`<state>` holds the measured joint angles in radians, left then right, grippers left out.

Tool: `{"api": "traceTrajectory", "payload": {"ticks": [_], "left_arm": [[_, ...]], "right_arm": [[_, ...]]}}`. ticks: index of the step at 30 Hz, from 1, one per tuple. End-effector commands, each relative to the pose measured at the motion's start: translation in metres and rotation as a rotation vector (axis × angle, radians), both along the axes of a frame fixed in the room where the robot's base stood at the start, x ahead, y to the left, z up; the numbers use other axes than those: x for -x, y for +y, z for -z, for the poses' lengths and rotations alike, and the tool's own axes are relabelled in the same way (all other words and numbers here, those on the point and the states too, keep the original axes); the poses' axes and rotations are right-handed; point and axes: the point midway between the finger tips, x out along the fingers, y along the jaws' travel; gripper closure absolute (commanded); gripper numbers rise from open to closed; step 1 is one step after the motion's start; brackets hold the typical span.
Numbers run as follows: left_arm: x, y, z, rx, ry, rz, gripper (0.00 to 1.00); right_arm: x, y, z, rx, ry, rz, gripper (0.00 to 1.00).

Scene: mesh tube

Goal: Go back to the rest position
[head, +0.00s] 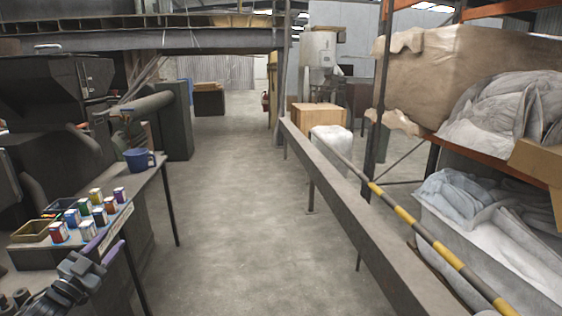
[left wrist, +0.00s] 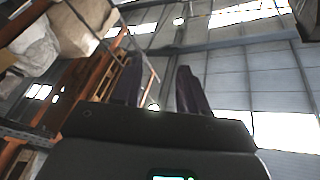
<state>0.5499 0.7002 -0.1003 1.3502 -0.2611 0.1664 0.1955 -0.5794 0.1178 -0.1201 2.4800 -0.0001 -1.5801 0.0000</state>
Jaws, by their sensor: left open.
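My left gripper (head: 111,240) is at the lower left of the head view, beside the front edge of the table. Its two purple fingers are apart, with nothing between them. In the left wrist view the open fingers (left wrist: 160,68) point up toward the roof and shelving, and the gap is empty. My right gripper does not show in either view.
A long grey rail (head: 340,200) and a yellow-black bar (head: 430,235) run along the right. The concrete floor (head: 235,200) between is clear.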

Motion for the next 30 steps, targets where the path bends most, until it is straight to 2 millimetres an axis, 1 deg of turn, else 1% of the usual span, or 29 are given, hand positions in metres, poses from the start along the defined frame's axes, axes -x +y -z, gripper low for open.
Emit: {"api": "traceTrajectory", "payload": {"ticks": [1,4,6,8,9,11,12,14,15,18,21,24,25,27,29,30], "left_arm": [[-0.007,0.018,0.013,-0.008,0.074,-0.092,0.57],[-0.012,0.056,0.042,-0.021,0.239,-0.288,0.57],[-0.009,0.083,0.063,-0.026,0.358,-0.419,0.57],[-0.001,0.105,0.081,-0.027,0.463,-0.529,0.57],[0.006,0.118,0.092,-0.025,0.535,-0.6,0.57],[0.02,0.136,0.109,-0.021,0.644,-0.703,0.57],[0.031,0.147,0.12,-0.016,0.715,-0.765,0.57],[0.048,0.159,0.133,-0.008,0.816,-0.85,0.57],[0.06,0.166,0.141,-0.002,0.879,-0.9,0.57],[0.089,0.177,0.157,0.017,1.024,-1.008,0.57],[0.117,0.182,0.169,0.037,1.16,-1.098,0.57],[0.144,0.183,0.178,0.062,1.291,-1.176,0.57],[0.147,0.172,0.19,0.049,1.311,-1.164,0.57],[0.149,0.142,0.213,0.015,1.319,-1.107,0.57],[0.154,0.119,0.23,-0.005,1.331,-1.064,0.57],[0.159,0.102,0.242,-0.019,1.339,-1.036,0.57]], "right_arm": [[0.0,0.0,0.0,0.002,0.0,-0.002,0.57],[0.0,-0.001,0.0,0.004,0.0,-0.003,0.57],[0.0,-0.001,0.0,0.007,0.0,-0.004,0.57],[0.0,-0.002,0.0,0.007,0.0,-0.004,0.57],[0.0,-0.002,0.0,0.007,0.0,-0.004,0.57],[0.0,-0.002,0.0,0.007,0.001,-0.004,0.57],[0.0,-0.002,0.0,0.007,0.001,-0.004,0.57],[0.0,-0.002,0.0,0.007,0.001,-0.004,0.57],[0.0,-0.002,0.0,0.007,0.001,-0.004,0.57],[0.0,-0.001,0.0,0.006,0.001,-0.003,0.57],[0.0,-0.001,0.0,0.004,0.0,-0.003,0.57],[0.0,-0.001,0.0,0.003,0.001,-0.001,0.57],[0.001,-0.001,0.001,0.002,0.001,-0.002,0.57],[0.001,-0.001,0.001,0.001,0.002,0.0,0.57],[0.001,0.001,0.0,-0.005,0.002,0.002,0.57],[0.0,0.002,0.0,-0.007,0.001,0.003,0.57]]}}
